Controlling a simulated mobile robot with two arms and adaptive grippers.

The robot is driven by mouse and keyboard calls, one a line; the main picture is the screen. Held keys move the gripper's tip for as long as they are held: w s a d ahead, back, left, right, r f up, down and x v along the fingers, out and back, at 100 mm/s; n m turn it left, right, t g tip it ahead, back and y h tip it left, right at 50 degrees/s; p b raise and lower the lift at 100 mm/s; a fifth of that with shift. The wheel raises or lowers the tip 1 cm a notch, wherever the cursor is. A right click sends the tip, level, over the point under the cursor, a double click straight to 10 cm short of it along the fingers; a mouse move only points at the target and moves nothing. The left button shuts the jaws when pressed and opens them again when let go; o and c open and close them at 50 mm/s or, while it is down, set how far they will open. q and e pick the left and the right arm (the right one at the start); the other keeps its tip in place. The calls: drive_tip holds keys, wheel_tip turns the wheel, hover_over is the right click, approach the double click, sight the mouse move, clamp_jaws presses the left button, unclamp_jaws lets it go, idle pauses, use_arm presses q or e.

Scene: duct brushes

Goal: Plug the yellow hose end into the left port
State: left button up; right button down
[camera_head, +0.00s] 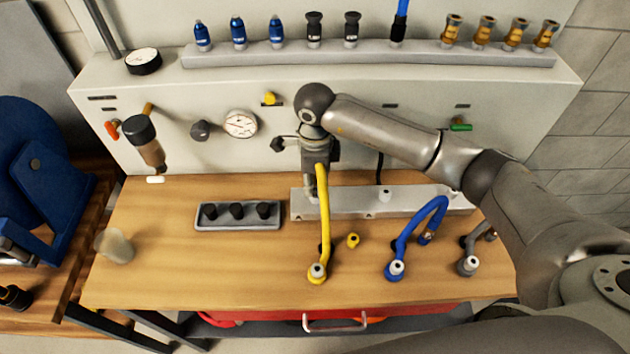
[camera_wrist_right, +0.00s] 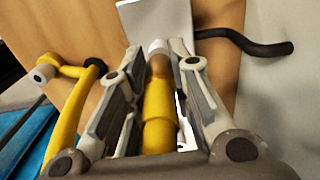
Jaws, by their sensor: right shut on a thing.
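The yellow hose (camera_head: 324,205) rises from its fitting (camera_head: 317,271) on the wooden bench to my right gripper (camera_head: 310,180). My right gripper is shut on the yellow hose end (camera_wrist_right: 158,125), which lies between both fingers in the wrist view. The end points at the grey metal port block (camera_head: 345,202). A white tip (camera_wrist_right: 157,46) shows at the front of the hose end, close to the block (camera_wrist_right: 155,15). I cannot tell whether it is seated. My gripper is over the block's left part and hides the left port. A middle port (camera_head: 385,196) shows bare. My left gripper is not in view.
A blue hose (camera_head: 415,225) and a grey hose (camera_head: 470,250) stand right of the yellow one. A small yellow cap (camera_head: 353,240) lies beside it. A tray with black knobs (camera_head: 238,222) is left of the block.

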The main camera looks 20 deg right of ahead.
idle(0.8)
drive_tip(key=shift+f+b, duration=0.5)
drive_tip(key=shift+b, duration=0.3)
drive_tip(key=c, duration=1.2)
unclamp_jaws()
drive_tip(key=shift+c, duration=0.2)
drive_tip(key=shift+r, duration=0.15)
wheel_tip(320, 180, up, 12)
drive_tip(key=shift+f, duration=0.1)
